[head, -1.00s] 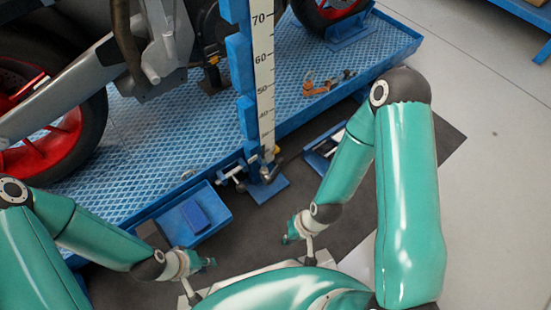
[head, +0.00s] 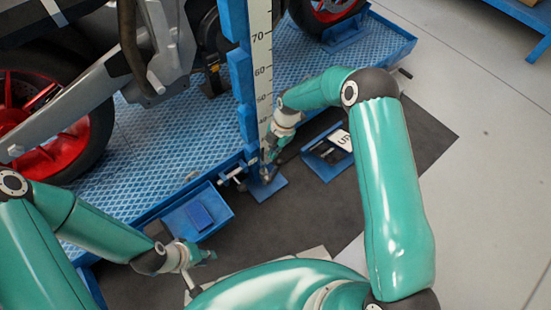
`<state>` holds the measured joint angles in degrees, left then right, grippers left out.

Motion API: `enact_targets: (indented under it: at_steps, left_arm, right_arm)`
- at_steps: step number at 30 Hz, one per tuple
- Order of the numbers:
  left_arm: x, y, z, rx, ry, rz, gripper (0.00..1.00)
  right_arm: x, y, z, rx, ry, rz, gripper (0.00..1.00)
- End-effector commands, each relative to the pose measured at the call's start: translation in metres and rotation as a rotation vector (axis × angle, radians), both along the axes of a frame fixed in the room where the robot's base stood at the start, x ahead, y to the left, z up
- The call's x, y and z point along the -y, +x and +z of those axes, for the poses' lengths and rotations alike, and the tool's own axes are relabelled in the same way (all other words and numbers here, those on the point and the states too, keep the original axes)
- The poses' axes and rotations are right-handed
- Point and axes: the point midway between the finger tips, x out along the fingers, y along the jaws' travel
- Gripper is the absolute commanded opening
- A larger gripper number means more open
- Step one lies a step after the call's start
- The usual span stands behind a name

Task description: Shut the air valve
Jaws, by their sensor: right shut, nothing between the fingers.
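Small metal fittings (head: 267,174), which look like the air valve, sit at the foot of the blue post with the white number scale (head: 262,75). The position of the valve's handle is too small to make out. My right gripper (head: 272,154) is shut and empty, pointing down right at these fittings and partly covering them; I cannot tell whether it touches them. My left gripper (head: 208,256) hangs low at the left, away from the post, near the blue tray. Its fingers are too small to tell whether they are open.
A motorcycle (head: 50,125) stands on the blue tread platform (head: 135,165). A blue tray (head: 222,217) holds a blue block (head: 199,215). Another tray (head: 322,165) with a white label lies right of the post. The dark mat (head: 275,220) is clear in front.

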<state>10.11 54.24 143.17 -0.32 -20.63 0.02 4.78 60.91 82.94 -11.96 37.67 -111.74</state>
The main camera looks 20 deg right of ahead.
Motion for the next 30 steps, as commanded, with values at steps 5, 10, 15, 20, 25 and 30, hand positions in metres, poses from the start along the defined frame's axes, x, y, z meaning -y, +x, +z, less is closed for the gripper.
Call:
enact_targets:
  at_steps: [5, 10, 15, 20, 25, 30]
  left_arm:
    - [0.000, 0.000, -0.002, 0.000, 0.000, 0.000, 0.25]
    - [0.000, 0.000, -0.011, 0.000, 0.000, 0.000, 0.25]
    - [0.000, 0.000, -0.023, 0.000, 0.000, 0.000, 0.25]
    - [0.000, 0.000, -0.033, 0.000, 0.000, 0.000, 0.25]
    - [0.000, 0.000, -0.043, 0.000, 0.000, 0.000, 0.25]
    - [0.000, 0.000, -0.047, 0.000, 0.000, 0.000, 0.25]
  right_arm:
    - [0.001, 0.005, -0.004, 0.010, -0.008, 0.069, 0.00]
    - [-0.005, 0.004, -0.029, 0.008, -0.007, 0.067, 0.00]
    - [-0.012, 0.003, -0.064, 0.009, -0.006, 0.066, 0.00]
    - [-0.019, 0.002, -0.095, 0.010, -0.006, 0.065, 0.00]
    - [-0.001, 0.015, -0.106, 0.013, -0.006, 0.061, 0.00]
    - [0.009, 0.021, -0.110, 0.013, -0.006, 0.063, 0.00]
